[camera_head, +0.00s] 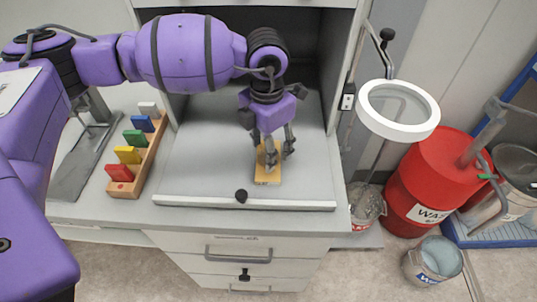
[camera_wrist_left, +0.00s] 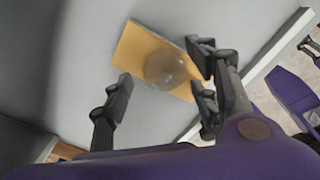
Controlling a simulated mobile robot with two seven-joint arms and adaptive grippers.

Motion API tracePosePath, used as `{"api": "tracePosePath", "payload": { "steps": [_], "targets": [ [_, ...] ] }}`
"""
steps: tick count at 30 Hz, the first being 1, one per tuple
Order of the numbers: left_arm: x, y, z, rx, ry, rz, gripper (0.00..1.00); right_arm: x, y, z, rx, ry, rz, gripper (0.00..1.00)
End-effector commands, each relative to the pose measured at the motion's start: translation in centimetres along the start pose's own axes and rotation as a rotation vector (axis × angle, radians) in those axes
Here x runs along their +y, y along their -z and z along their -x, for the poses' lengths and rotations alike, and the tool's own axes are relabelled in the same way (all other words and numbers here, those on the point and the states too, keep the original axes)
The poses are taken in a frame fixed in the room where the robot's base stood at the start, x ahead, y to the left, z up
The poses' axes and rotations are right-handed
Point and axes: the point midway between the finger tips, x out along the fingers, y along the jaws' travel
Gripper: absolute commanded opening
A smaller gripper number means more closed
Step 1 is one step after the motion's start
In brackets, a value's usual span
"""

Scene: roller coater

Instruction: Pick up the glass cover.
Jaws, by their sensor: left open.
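The glass cover (camera_wrist_left: 165,68) is a clear, round, dome-like piece on a yellow-brown board (camera_wrist_left: 131,47) in the left wrist view. The board also shows in the head view (camera_head: 267,178), on the grey worktop inside the cabinet. My left gripper (camera_head: 279,158) points down over the board. In the left wrist view its open fingers (camera_wrist_left: 163,76) appear on either side of the cover, with nothing held. I cannot tell whether they touch it. In the head view the fingers hide most of the cover. My right gripper is not in view.
A wooden rack (camera_head: 128,188) with several coloured blocks stands left of the worktop. A cabinet side wall (camera_head: 343,75) rises at the right. A black knob (camera_head: 241,196) sits at the front edge. A ring lamp (camera_head: 398,132) and a red drum (camera_head: 425,195) are further right. The worktop around the board is clear.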

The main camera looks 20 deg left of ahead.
Motion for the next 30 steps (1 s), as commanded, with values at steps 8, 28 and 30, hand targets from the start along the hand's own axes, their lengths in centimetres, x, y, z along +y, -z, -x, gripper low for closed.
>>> {"api": "tracePosePath", "payload": {
  "steps": [8,28,30],
  "targets": [
    [-0.06,0.06,-0.92,0.002,0.002,-0.001,0.54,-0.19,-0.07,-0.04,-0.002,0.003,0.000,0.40],
    [-0.06,0.03,-0.72,0.001,0.002,-0.001,0.10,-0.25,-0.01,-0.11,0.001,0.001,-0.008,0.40],
    [-0.05,0.02,-0.41,0.001,0.002,-0.001,0.10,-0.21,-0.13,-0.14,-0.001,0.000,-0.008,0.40]
  ]
}}
